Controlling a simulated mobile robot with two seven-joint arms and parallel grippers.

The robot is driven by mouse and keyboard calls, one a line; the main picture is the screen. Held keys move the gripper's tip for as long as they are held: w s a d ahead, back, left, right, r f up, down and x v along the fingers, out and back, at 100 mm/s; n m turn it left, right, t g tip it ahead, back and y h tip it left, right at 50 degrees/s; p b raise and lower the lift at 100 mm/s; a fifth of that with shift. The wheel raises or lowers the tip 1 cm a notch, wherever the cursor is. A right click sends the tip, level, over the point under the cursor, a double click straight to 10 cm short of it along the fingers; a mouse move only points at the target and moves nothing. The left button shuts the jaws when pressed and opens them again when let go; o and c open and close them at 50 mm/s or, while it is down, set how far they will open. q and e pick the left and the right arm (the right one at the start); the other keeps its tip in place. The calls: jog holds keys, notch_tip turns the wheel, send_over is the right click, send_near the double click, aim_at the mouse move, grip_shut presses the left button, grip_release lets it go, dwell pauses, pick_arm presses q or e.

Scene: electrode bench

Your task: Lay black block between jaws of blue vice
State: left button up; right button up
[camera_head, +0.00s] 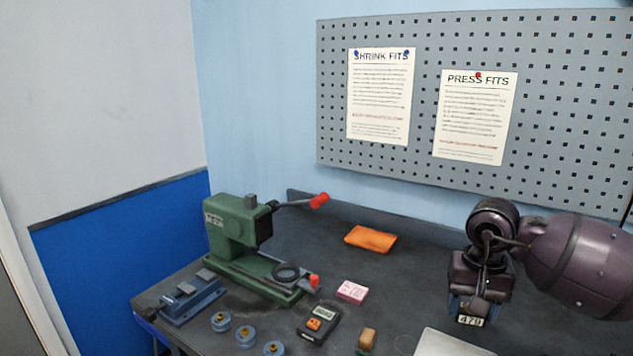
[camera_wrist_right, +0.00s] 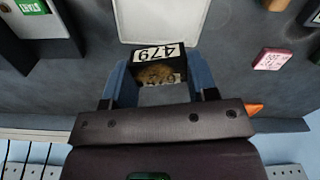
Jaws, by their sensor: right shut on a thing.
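The blue vice (camera_head: 190,298) stands at the left front of the bench, beside the green press. Its grey jaws face up, and I see nothing lying between them. My left gripper is not in view.
A green press (camera_head: 240,245) with red-tipped handles stands right of the vice. Blue round pieces (camera_head: 246,336), a dark meter (camera_head: 319,323), a pink pad (camera_head: 352,291), an orange cloth (camera_head: 370,239), a brown-topped piece (camera_head: 367,338) and a pale plate (camera_head: 450,343) lie between.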

jog(key=s+a+f+n, duration=0.1)
jog(key=s+a+f, duration=0.1)
jog(key=s+a+f+n, duration=0.1)
jog(key=s+a+f, duration=0.1)
jog(key=s, duration=0.1)
jog(key=s+a+f+n, duration=0.1)
jog(key=s+a+f, duration=0.1)
jog(key=shift+s+a+f+n, duration=0.1)
jog(key=shift+s+f+n, duration=0.25)
jog(key=shift+f+n, duration=0.05)
jog(key=shift+w+d+r, duration=0.1)
jog(key=shift+d+r, duration=0.1)
jog(key=shift+r, duration=0.15)
jog(key=w+d+r+m+p, duration=0.2)
jog(key=w+d+r+m, duration=0.2)
jog(key=w+d+r, duration=0.45)
notch_tip(320, 180, up, 4)
jog(key=m, duration=0.7)
send_over(512, 347)
jog(key=s+a, duration=0.3)
jog(key=f, duration=1.4)
jog(key=shift+w+d+f, duration=0.1)
jog(key=shift+w+d, duration=0.15)
jog(key=shift+f, duration=2.5)
